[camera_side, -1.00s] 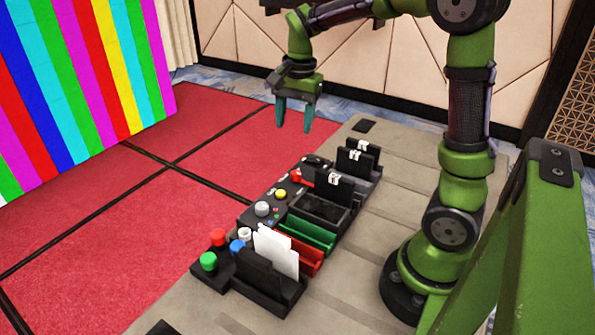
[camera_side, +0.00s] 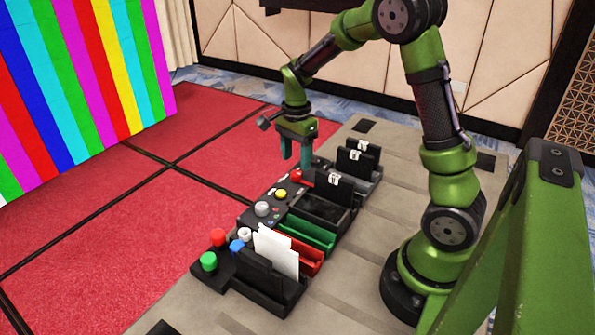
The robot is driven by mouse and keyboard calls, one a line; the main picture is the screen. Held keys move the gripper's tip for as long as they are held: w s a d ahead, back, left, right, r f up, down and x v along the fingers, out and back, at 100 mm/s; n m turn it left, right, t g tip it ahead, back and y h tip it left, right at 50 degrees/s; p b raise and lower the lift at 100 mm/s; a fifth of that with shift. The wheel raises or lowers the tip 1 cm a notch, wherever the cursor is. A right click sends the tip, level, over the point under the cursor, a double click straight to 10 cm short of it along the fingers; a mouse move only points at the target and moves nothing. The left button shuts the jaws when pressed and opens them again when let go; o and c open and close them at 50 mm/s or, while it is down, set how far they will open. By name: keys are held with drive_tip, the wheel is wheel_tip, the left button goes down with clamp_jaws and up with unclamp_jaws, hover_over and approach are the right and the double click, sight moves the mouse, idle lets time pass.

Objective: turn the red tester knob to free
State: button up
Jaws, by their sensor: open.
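The red tester knob (camera_side: 296,175) is a small red piece near the far end of the black equipment row, left of the upright black holders. My gripper (camera_side: 296,160) points down just above and behind it in the picture. Its two teal fingers are apart, with nothing seen between them. I cannot tell whether a finger touches the knob. The knob's pointer and the free marking are too small to read. A dark round part beside the knob is now hidden behind the fingers.
The row also holds a yellow button (camera_side: 281,194), a grey knob (camera_side: 262,209), a green tray (camera_side: 308,232) and white cards (camera_side: 277,251). Red (camera_side: 218,237), green (camera_side: 208,261) and blue (camera_side: 237,246) caps stand at the near end. The grey table (camera_side: 355,275) beside the row is clear.

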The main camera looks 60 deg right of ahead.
sight(296, 172)
drive_tip(key=shift+f, duration=2.25)
drive_tip(key=shift+c, duration=0.2)
drive_tip(key=c, duration=1)
